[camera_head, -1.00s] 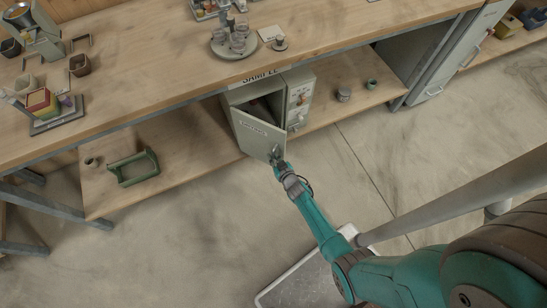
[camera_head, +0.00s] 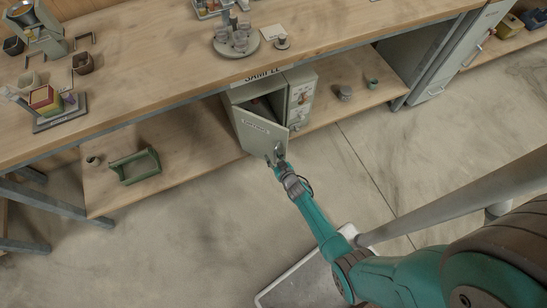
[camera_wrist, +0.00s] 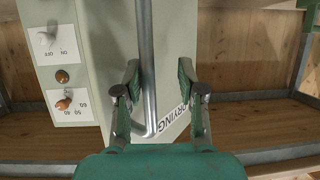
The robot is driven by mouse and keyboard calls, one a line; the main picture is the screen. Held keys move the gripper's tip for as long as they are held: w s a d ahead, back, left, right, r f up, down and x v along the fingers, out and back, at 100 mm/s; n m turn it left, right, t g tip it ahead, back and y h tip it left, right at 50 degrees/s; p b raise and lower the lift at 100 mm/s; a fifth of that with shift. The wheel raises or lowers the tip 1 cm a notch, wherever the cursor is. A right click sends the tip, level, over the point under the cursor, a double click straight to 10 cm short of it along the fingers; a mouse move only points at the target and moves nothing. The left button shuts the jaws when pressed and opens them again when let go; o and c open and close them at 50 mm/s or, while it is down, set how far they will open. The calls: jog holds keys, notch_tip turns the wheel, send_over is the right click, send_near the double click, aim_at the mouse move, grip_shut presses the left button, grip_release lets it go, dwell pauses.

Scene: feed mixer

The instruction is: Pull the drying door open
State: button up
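The drying door (camera_head: 257,130) is a pale grey-green panel on the front of a small cabinet on the lower shelf. It stands ajar, hinged at its left side in the head view, with a dark gap above its top edge. My gripper (camera_head: 278,160) is at the free, right edge of the door. In the wrist view my gripper (camera_wrist: 160,85) has its two fingers apart on either side of the metal bar handle (camera_wrist: 147,60). The left finger is close to the bar, and a gap shows on the right. The door's lettering (camera_wrist: 174,119) is partly hidden by the right finger.
The cabinet's control panel (camera_head: 300,98) with knobs is right of the door. The bench top (camera_head: 150,75) overhangs the cabinet. A green caddy (camera_head: 135,167) lies on the shelf to the left. The floor (camera_head: 200,230) in front of the door is clear apart from my own parts.

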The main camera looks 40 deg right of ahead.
jog(key=v, duration=1.2)
